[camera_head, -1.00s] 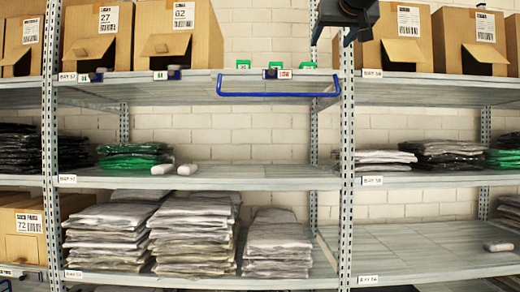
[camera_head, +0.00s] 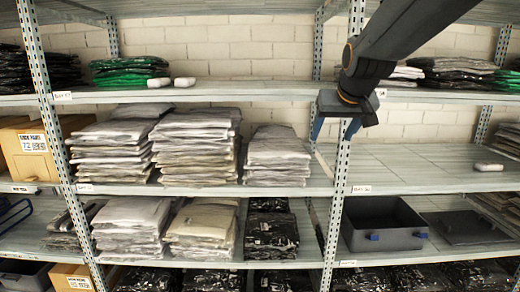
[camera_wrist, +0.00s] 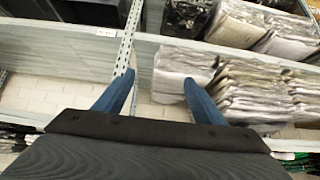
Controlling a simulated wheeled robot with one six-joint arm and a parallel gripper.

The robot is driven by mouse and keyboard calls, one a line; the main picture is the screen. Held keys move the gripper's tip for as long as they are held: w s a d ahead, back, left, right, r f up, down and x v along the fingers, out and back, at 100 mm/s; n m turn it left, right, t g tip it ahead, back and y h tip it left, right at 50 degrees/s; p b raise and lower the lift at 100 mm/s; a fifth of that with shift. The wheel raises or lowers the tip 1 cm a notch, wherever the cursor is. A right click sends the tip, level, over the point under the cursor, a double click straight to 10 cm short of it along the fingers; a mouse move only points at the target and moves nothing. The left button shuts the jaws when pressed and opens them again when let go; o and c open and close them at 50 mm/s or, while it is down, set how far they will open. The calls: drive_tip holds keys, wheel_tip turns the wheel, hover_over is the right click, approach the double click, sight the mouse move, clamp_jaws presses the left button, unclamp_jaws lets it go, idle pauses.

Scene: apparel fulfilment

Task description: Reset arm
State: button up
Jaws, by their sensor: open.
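My gripper (camera_head: 335,128) hangs at the end of my dark arm, in front of the shelf upright right of the middle in the head view. Its two blue fingers are spread apart with nothing between them. In the wrist view my gripper (camera_wrist: 158,95) also shows open and empty, with a shelf upright and stacks of wrapped garments beyond it.
Grey shelving fills the view. Stacks of light bagged garments (camera_head: 195,145) stand on the middle shelf, with green bags (camera_head: 130,72) above. A dark open bin (camera_head: 383,228) sits lower right. The right middle shelf (camera_head: 415,165) is mostly bare. The upright (camera_head: 338,190) stands close behind my gripper.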

drive_tip(key=s+f+g+b, duration=0.1)
drive_tip(key=s+f+g, duration=0.2)
drive_tip(key=s+f, duration=0.9)
drive_tip(key=s+f+g+b, duration=0.1)
drive_tip(key=s+f+g, duration=0.3)
drive_tip(key=s+f, duration=0.8)
wheel_tip(320, 180, down, 6)
drive_tip(key=shift+s+r, duration=0.1)
drive_tip(key=shift+s, duration=0.1)
drive_tip(key=shift+c, duration=0.5)
